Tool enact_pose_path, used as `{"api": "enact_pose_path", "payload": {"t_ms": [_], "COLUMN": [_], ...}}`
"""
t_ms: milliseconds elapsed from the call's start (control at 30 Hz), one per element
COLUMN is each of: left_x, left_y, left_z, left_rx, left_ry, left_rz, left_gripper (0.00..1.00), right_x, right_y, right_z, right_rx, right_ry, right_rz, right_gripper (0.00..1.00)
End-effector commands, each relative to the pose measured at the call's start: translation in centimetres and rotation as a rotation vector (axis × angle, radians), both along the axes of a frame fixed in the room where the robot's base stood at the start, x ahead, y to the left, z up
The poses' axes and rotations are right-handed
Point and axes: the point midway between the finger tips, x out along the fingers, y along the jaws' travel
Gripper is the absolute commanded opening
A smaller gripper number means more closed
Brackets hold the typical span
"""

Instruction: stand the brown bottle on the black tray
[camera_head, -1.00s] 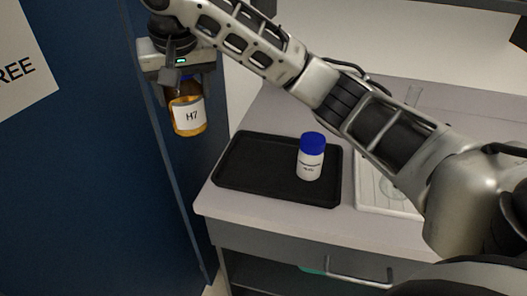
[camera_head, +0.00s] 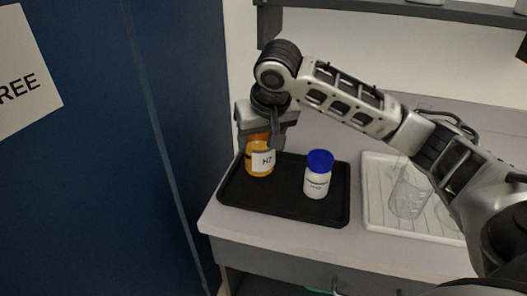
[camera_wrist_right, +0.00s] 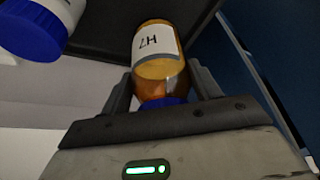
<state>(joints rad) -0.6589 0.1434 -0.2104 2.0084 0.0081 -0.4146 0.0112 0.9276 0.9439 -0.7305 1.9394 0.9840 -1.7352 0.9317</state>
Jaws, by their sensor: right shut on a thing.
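The brown bottle (camera_head: 260,162) is amber with a white H7 label and is upright over the left part of the black tray (camera_head: 285,205). I cannot tell whether its base touches the tray. My right gripper (camera_head: 262,138) is above it and shut on its upper part. In the right wrist view the bottle (camera_wrist_right: 160,68) sits between the two fingers of the gripper (camera_wrist_right: 165,92), with its blue cap nearest the palm. My left gripper is not in view.
A white bottle with a blue cap (camera_head: 318,178) stands on the tray, right of the brown bottle. A white ribbed tray (camera_head: 385,215) with clear glassware (camera_head: 408,192) lies further right. A blue panel (camera_head: 130,150) stands at the left, and a shelf (camera_head: 400,12) is above.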

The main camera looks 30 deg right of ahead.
Motion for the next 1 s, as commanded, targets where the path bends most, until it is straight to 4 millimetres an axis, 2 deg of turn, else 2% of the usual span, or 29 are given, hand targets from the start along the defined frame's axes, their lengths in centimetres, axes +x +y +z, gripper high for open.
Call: {"api": "enact_pose_path", "payload": {"t_ms": [33, 233, 633, 667, 700, 733, 1000], "left_x": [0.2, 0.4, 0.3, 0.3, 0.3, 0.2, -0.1], "left_y": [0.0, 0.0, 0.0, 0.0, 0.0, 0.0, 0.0], "left_z": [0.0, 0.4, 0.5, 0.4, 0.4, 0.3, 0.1], "left_rx": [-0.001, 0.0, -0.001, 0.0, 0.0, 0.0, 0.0], "left_ry": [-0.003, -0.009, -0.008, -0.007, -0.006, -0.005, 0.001], "left_rz": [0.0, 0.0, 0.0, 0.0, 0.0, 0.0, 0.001], "left_gripper": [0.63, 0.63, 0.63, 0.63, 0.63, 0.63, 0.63], "right_x": [-0.3, -0.3, -0.2, -0.2, -0.2, -0.2, -0.2], "right_y": [-0.6, -0.5, -0.5, -0.5, -0.5, -0.5, -0.5], "right_z": [-0.6, -3.2, -3.7, -3.8, -3.8, -3.8, -3.7], "right_rx": [-0.004, -0.001, -0.001, -0.001, -0.001, -0.001, -0.001], "right_ry": [0.002, 0.002, -0.001, 0.001, 0.001, 0.001, 0.001], "right_rz": [-0.004, -0.002, -0.001, -0.002, -0.002, -0.002, -0.002], "right_gripper": [0.27, 0.27, 0.27, 0.7, 0.81, 0.84, 0.84]}}
